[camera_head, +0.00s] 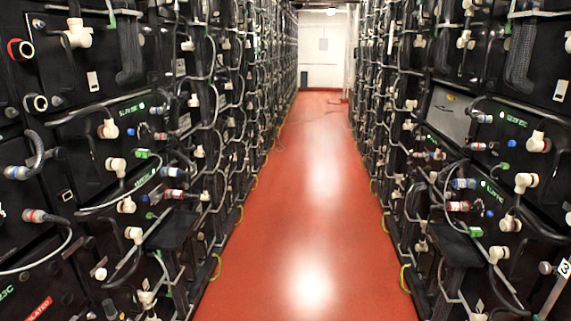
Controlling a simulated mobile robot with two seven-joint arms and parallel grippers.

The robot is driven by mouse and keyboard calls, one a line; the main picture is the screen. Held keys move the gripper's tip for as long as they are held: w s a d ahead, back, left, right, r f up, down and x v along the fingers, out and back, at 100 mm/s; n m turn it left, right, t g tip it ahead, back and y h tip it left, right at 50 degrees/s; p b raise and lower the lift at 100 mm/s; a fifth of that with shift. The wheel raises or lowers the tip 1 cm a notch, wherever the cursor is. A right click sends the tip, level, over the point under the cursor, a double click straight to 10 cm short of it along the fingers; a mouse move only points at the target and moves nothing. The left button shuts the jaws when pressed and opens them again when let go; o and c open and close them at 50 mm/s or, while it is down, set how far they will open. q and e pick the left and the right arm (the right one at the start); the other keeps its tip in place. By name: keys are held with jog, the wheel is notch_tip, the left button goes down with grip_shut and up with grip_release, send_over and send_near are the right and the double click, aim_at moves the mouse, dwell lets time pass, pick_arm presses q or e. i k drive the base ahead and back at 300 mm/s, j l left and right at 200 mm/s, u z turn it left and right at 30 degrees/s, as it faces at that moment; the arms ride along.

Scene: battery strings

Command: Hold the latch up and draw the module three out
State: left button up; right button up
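Battery modules in black cases fill the racks on both sides of the aisle. At the right edge, low down, a white tag (565,268) reads "3", with a slanted white strip beside it. The module it belongs to is cut off by the frame edge, so I cannot tell its full shape. I cannot make out a latch for certain. Neither my left nor my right gripper is in view.
A clear red floor aisle (305,200) runs to a white door (322,62) at the far end. Cables, white fittings and dark ledges (172,230) stick out from both racks. Yellow-green loops (405,279) hang near the floor along the rack edges.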

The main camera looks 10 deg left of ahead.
aim_at(100, 151)
jog(key=i+u, duration=0.1)
jog(key=i, duration=1.05)
jog(key=i+l+u, duration=0.15)
jog(key=i+u, duration=0.25)
jog(key=i+l+u, duration=0.25)
jog(key=u, duration=0.15)
jog(key=i+l+u, duration=0.2)
jog(key=u, duration=0.2)
jog(key=i+l+u, duration=0.25)
jog(key=u, duration=0.15)
jog(key=i+l+u, duration=0.15)
jog(key=l+u, duration=0.15)
jog(key=u, duration=0.15)
jog(key=i+l+u, duration=0.1)
jog(key=l+u, duration=0.8)
jog(key=l, duration=0.25)
